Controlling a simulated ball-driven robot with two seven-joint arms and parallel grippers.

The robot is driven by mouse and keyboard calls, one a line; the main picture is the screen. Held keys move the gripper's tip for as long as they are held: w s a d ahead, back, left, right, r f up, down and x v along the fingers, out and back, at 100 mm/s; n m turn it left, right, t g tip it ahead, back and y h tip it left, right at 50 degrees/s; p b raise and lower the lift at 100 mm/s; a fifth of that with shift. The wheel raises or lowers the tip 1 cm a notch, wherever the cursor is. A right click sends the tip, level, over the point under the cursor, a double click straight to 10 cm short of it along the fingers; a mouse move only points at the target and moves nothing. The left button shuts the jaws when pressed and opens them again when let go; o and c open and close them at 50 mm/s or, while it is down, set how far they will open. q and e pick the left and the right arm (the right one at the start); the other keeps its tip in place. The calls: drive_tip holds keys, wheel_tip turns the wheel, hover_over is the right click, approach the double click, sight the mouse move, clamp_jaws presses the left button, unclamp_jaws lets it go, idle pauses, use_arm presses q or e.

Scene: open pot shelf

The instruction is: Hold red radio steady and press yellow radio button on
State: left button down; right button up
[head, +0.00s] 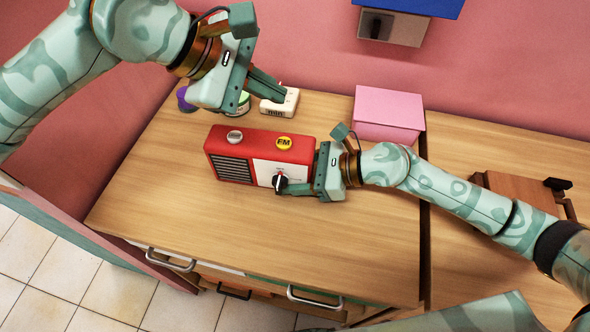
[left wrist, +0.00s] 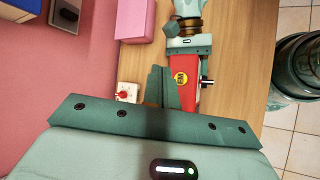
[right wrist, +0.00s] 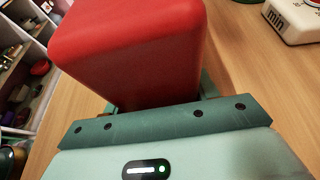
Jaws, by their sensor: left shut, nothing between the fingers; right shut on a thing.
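The red radio (head: 230,148) stands upright on the wooden table, with a white front panel, a dark grille and a black knob. On its top are a yellow "FM" button (head: 284,142) and a grey button (head: 234,137). My right gripper (head: 305,168) is shut on the radio's right end; the red body fills much of the right wrist view (right wrist: 130,50). My left gripper (head: 279,94) is shut and empty, above the table behind the radio, apart from the yellow button. The yellow button also shows in the left wrist view (left wrist: 182,77), beside the left fingers.
A white timer (head: 280,106) stands behind the radio, close below my left fingertips. A green-and-white tin (head: 243,102) and a purple item (head: 184,98) are partly hidden by my left gripper. A pink box (head: 388,115) stands back right. The table in front of the radio is clear.

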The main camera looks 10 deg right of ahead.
sight(277, 143)
drive_tip(key=shift+d, duration=0.1)
use_arm(q)
drive_tip(key=shift+n, duration=0.4)
drive_tip(key=f, duration=0.8)
drive_tip(key=shift+w+d+f, duration=0.2)
drive_tip(key=shift+d+f, duration=0.05)
drive_tip(key=shift+d, duration=0.1)
drive_tip(key=shift+f, duration=0.1)
idle(1.2)
drive_tip(key=shift+f, duration=0.35)
idle(0.4)
drive_tip(key=shift+r, duration=0.5)
